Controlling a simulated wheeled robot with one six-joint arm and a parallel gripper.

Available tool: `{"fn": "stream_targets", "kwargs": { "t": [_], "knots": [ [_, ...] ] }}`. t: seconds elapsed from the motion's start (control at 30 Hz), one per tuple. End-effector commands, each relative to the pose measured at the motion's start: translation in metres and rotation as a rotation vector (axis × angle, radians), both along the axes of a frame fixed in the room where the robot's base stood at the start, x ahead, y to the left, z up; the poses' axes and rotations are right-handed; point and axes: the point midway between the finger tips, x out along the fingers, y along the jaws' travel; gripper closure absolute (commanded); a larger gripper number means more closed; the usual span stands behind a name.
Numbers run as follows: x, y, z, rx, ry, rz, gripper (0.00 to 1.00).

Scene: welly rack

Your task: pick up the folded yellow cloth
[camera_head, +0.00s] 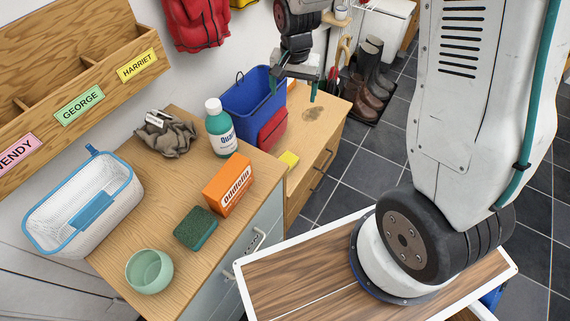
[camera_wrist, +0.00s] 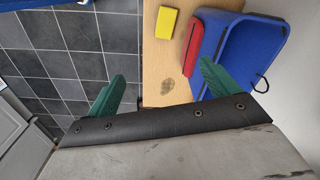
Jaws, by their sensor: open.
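The folded yellow cloth (camera_head: 289,159) is a small flat yellow block on the lower wooden bench, near its left end beside the taller cabinet. It also shows in the wrist view (camera_wrist: 166,24) at the top centre, fully in sight. My gripper (camera_head: 293,88) is open and empty, high over the bench, behind the cloth in the head view. In the wrist view my gripper's green fingers (camera_wrist: 162,80) are spread apart, with bare bench between them and the cloth beyond them. Nothing touches the cloth.
A blue bin (camera_head: 244,98) with a red item (camera_head: 272,130) at its front stands close beside the cloth. Boots (camera_head: 370,80) stand beyond the bench.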

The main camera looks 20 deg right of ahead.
Motion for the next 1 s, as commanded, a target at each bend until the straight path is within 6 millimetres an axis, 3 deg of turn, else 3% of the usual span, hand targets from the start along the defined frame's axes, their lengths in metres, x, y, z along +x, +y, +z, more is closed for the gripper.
{"fn": "stream_targets", "kwargs": {
  "t": [0.03,0.23,0.5,0.7,1.0],
  "knots": [
    [0.007,0.001,-0.024,0.000,0.014,-0.027,0.13],
    [0.028,0.006,-0.109,0.002,0.030,-0.151,0.13],
    [0.030,0.010,-0.226,0.001,0.050,-0.310,0.13],
    [0.028,0.012,-0.277,0.004,0.041,-0.393,0.13],
    [0.027,0.013,-0.310,0.006,0.033,-0.426,0.13]
  ]
}}
